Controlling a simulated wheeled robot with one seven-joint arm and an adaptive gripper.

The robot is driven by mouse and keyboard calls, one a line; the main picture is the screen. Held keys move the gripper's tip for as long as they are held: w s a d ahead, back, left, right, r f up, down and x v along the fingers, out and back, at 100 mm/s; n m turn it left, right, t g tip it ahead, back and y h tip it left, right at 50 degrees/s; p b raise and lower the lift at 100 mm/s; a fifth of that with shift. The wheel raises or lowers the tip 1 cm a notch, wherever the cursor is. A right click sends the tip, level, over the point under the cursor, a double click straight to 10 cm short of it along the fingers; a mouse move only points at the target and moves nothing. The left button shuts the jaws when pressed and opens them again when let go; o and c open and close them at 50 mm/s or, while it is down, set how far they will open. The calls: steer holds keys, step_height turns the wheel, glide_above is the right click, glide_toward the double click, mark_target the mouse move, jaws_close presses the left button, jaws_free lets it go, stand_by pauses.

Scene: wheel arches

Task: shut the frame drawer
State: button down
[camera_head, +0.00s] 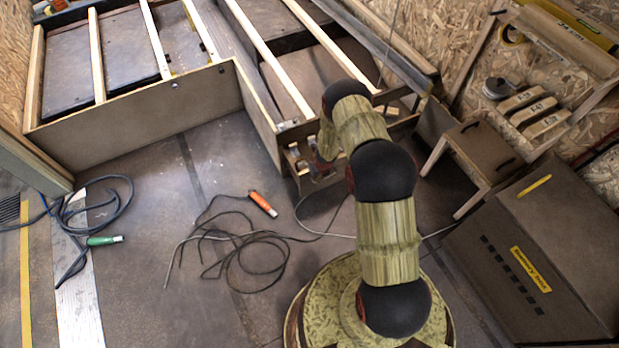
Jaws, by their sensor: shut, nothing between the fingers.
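The wooden frame (150,118) stands on the floor across the upper left and middle, with pale slats across its top. At its near right end is an open-topped compartment front with small metal and red parts (318,168); this looks like the frame drawer, but my arm covers much of it. I cannot tell how far it stands out. My arm rises from the lower middle and bends over at this end of the frame. My gripper is hidden behind the arm's links, so its fingers and any contact do not show.
A black cable with an orange-handled tool (263,204) lies on the floor left of my base. Another cable with a green handle (104,240) lies farther left. A dark case (545,255) and a small wooden stool (482,152) stand close on the right.

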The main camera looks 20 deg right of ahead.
steer(key=w+f+b, duration=0.3)
steer(key=w+f, duration=0.3)
steer(key=f, duration=0.3)
stand_by(0.5)
steer(key=shift+w+a, duration=0.1)
steer(key=shift+w, duration=0.05)
steer(key=shift+w, duration=0.1)
stand_by(0.3)
